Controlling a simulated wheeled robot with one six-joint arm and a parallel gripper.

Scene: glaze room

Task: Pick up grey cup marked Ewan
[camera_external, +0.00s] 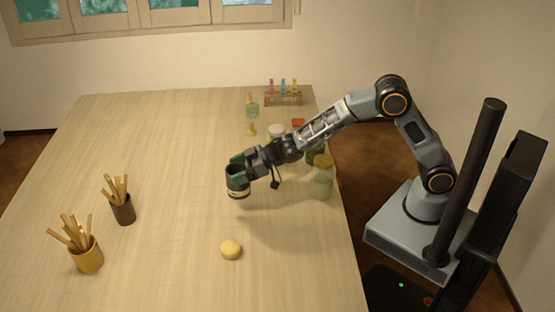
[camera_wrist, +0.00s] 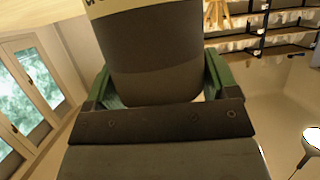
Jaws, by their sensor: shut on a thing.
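The dark grey cup (camera_external: 238,185) is held in my gripper (camera_external: 240,170), with a pale band around it near its lower end. It looks upright and appears a little above the table, though the gap is hard to judge. In the wrist view the cup (camera_wrist: 155,55) fills the space between the green fingers of my gripper (camera_wrist: 158,90), which press on both its sides. Part of the pale band with dark lettering shows at the top edge of the wrist view. The lettering is cut off, so I cannot read the name.
A yellow round object (camera_external: 231,249) lies on the table (camera_external: 180,200) in front of the cup. Tool-filled holders, one brown (camera_external: 123,210) and one yellow (camera_external: 87,256), stand at left. Jars (camera_external: 322,180), a bottle (camera_external: 252,108) and a test-tube rack (camera_external: 283,98) stand along the right and back.

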